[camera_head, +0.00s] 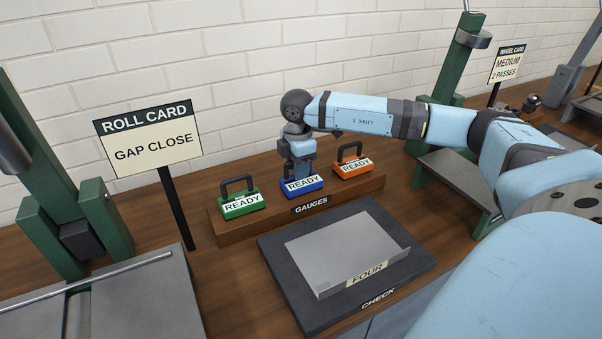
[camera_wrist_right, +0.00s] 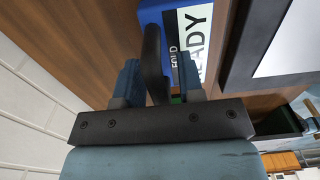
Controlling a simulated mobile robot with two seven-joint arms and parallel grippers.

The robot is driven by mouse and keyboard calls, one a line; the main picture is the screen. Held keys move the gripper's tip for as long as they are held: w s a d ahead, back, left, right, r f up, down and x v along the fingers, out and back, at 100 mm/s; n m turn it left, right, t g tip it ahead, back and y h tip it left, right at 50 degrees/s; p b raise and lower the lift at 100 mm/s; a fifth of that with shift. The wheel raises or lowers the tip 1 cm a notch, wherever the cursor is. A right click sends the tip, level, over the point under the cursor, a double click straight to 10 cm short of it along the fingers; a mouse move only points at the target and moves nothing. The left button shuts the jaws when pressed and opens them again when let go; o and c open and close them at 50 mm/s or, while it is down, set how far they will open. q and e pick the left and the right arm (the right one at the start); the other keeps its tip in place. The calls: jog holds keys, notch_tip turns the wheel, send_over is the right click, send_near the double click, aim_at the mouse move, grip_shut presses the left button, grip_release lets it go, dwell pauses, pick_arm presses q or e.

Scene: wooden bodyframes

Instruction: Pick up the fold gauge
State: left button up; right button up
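The fold gauge (camera_head: 302,187) is the blue block with a READY label, in the middle of the gauge rack. The right wrist view shows the words FOLD and READY on its label (camera_wrist_right: 190,45) and its dark upright handle (camera_wrist_right: 154,60). My right gripper (camera_head: 300,168) points down over this block. In the right wrist view its two fingers (camera_wrist_right: 158,85) stand apart on either side of the handle, with a gap showing, so it looks open. In the head view the gripper hides most of the handle. My left gripper is not in view.
A green gauge (camera_head: 240,204) and an orange gauge (camera_head: 352,168) flank it on the wooden GAUGES rack (camera_head: 235,230). In front lies a dark CHECK plate (camera_head: 290,285) bearing a grey folded sheet (camera_head: 345,250). The ROLL CARD sign (camera_head: 150,135) stands left; green-framed machines stand at both sides.

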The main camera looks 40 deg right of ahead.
grip_shut()
